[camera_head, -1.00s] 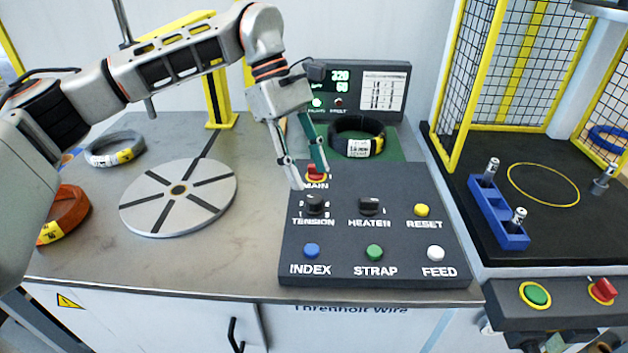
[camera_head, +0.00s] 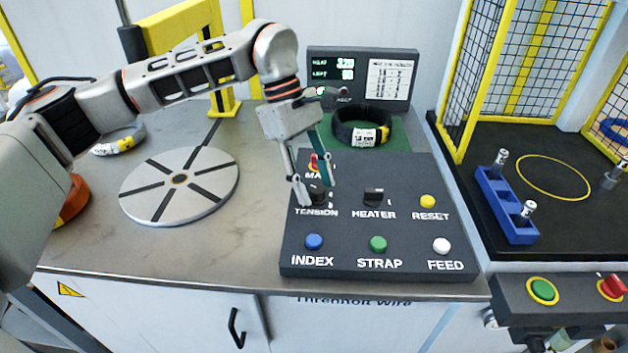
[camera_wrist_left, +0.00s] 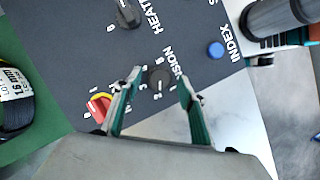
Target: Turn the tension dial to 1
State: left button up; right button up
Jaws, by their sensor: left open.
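The tension dial (camera_head: 316,194) is a small black knob on the dark control panel, above the word TENSION. It also shows in the left wrist view (camera_wrist_left: 158,79), ringed by small white numbers; I cannot tell for certain which one it points at. My left gripper (camera_head: 315,193) is open, pointing down at the dial. In the left wrist view my left gripper (camera_wrist_left: 160,88) has one finger on each side of the dial, with visible gaps. Grey and teal parts at that view's upper right may belong to my right arm; its jaws are not clear.
The red MAIN switch (camera_head: 316,164) is close behind the left fingers. The black heater dial (camera_head: 374,196) and yellow reset button (camera_head: 428,201) are to the right. Index (camera_head: 314,242), strap (camera_head: 378,244) and feed (camera_head: 441,246) buttons line the front. A display (camera_head: 360,75) stands behind.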

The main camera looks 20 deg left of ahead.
pick_arm(q)
jog(key=c, duration=1.1)
